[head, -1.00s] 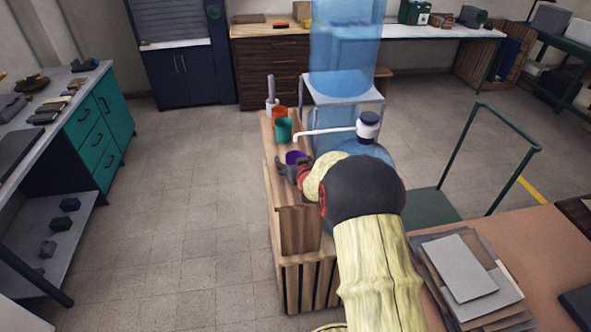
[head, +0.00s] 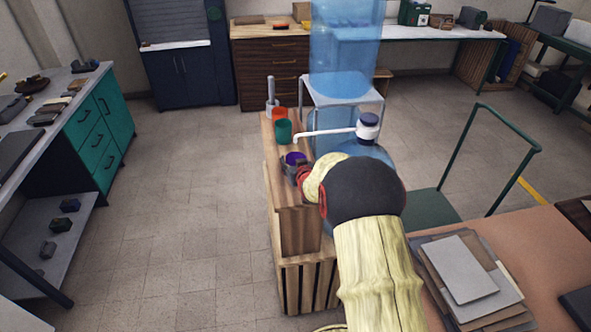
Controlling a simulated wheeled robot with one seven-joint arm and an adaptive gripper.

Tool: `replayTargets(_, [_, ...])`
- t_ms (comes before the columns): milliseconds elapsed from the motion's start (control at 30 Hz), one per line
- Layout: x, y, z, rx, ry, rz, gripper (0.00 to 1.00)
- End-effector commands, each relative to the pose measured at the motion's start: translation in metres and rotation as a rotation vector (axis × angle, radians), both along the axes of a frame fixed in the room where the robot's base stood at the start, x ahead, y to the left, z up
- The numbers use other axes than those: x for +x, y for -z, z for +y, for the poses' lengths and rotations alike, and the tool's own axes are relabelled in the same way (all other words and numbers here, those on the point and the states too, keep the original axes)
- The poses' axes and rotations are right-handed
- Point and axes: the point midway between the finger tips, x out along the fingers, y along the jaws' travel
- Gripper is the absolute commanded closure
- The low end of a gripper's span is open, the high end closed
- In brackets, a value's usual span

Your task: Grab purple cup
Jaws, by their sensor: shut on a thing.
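The purple cup (head: 294,158) stands on the narrow wooden stand (head: 296,228), nearest to me of the row of cups. Only its upper part and open rim show clearly. My gripper (head: 293,171) is at the cup, coming from the near right, and is shut on it. My fingers and arm hide part of the cup, so I cannot tell whether its base touches the wood.
A green cup (head: 283,131) and an orange cup (head: 279,114) stand just behind. A green-railed cart (head: 480,150) and a brown table (head: 545,255) are further right. Open floor (head: 180,200) lies left.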

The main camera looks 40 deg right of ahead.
Motion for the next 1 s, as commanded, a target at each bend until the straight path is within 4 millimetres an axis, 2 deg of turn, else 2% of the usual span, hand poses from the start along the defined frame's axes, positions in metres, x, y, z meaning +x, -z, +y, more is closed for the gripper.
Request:
replayTargets(233, [0.0, -0.001, 0.0, -0.001, 0.0, -0.002, 0.83])
replayTargets(267, [0.0, -0.001, 0.0, -0.001, 0.0, -0.002, 0.87])
replayTargets(633, [0.0, -0.004, 0.0, -0.001, 0.0, -0.002, 0.89])
replayTargets(1000, [0.0, -0.027, 0.0, -0.002, 0.0, -0.001, 0.9])
